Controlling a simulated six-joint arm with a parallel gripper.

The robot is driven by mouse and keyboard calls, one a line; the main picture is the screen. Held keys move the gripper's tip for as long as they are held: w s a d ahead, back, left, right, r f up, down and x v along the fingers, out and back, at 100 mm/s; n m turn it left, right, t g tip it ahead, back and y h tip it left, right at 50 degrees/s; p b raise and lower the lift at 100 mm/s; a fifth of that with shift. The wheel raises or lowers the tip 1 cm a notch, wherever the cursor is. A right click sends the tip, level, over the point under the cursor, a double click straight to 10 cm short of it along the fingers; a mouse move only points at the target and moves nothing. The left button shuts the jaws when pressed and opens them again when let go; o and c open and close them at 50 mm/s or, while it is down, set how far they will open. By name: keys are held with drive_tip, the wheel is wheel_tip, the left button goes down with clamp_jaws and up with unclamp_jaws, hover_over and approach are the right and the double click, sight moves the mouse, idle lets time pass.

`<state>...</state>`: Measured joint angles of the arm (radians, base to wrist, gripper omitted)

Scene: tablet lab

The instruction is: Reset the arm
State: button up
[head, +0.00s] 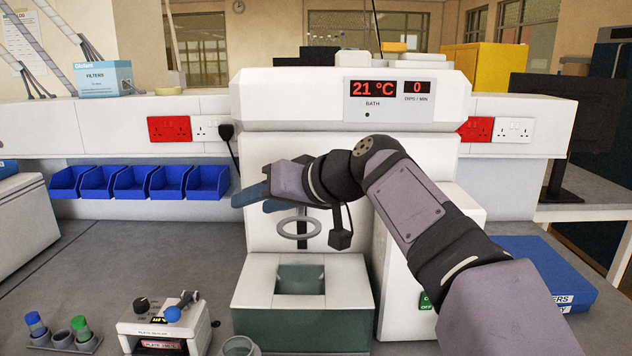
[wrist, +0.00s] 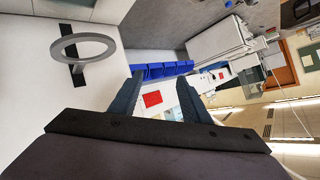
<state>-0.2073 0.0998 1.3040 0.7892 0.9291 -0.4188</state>
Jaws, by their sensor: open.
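My arm reaches in from the right in the head view. My gripper (head: 250,201) is raised in front of the white bath machine (head: 420,140) and points left. Its two blue-grey fingers are apart with nothing between them. They also show spread and empty in the wrist view (wrist: 160,82). The gripper is above and to the left of a grey ring holder (head: 299,236), which hangs over the bath's open well (head: 300,280). The ring also shows at the upper left of the wrist view (wrist: 110,45), apart from the fingers.
Blue bins (head: 130,183) line the wall at left. A small control box (head: 165,325) with a blue-knobbed lever and a rack of capped vials (head: 60,340) stand at front left. A blue box (head: 540,270) lies at right. The grey bench is clear at centre left.

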drive_tip(key=s+d+f+m+h+p, duration=0.1)
drive_tip(key=s+d+f+m+h, duration=0.15)
drive_tip(key=d, duration=0.45)
drive_tip(key=s+d+f+m+h+p, duration=0.1)
drive_tip(key=d+f+m, duration=0.25)
drive_tip(key=d, duration=0.35)
drive_tip(key=s+d+f+g+h+p, duration=0.2)
drive_tip(key=s+f, duration=0.1)
drive_tip(key=f, duration=0.4)
drive_tip(key=s+d+f+g+h+p, duration=0.1)
drive_tip(key=s+d+f+h+p, duration=0.2)
drive_tip(key=f, duration=0.5)
drive_tip(key=s+d+f+g+p, duration=0.1)
drive_tip(key=s+d+f+g, duration=0.1)
drive_tip(key=s+f, duration=0.3)
drive_tip(key=s+d+f+n+g+h+p, duration=0.1)
drive_tip(key=s+d+f, duration=0.3)
drive_tip(key=s, duration=0.8)
wheel_tip(320, 180, down, 2)
drive_tip(key=shift+s+g+p, duration=0.2)
drive_tip(key=shift+g+p, duration=0.6)
drive_tip(key=shift+g, duration=0.1)
drive_tip(key=shift+a+h, duration=0.1)
drive_tip(key=shift+h, duration=0.15)
